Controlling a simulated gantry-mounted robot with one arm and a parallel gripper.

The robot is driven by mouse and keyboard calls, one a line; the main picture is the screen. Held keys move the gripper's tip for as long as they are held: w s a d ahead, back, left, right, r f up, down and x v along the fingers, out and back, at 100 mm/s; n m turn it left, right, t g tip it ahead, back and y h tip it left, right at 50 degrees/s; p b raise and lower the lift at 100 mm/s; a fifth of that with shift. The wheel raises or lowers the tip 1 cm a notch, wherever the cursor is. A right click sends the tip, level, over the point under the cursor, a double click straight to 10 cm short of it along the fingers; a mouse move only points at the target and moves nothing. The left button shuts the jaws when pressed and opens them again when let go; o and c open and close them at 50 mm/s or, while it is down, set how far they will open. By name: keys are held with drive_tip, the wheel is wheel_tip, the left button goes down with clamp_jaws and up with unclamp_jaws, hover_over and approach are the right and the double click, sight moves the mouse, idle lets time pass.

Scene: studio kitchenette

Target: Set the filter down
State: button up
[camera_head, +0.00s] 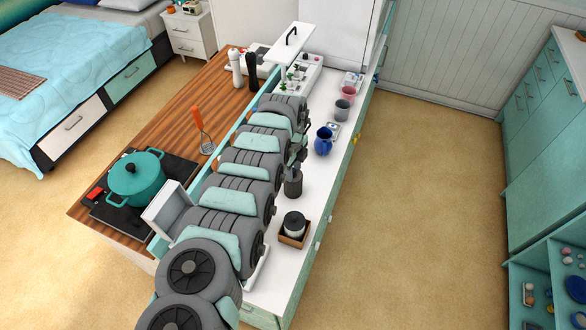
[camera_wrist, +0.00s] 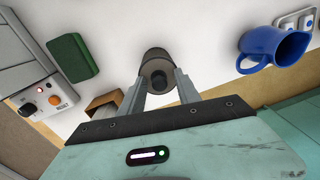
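The filter appears to be the dark grey cylinder (camera_head: 293,184) with a narrower top, over the white counter in the head view. In the wrist view the dark cylinder (camera_wrist: 154,62) sits between the two fingers of my gripper (camera_wrist: 160,85), one finger on each side. The fingers appear closed on it. The head view mostly hides my fingers behind my arm. I cannot tell whether the cylinder's base touches the counter.
A small wooden box (camera_head: 292,239) holding a black-and-white round item stands nearer the front. A blue mug (camera_head: 323,141) and cups stand farther back. The wrist view shows a green block (camera_wrist: 73,57) and a control box (camera_wrist: 40,99). White counter (camera_head: 318,188) lies bare beside the cylinder.

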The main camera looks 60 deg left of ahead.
drive_tip(key=shift+r, duration=0.1)
wheel_tip(320, 180, up, 12)
drive_tip(key=shift+s+d+b, duration=0.15)
drive_tip(key=shift+s+b, duration=0.15)
drive_tip(key=shift+b, duration=0.05)
idle(0.5)
drive_tip(key=shift+w, duration=0.1)
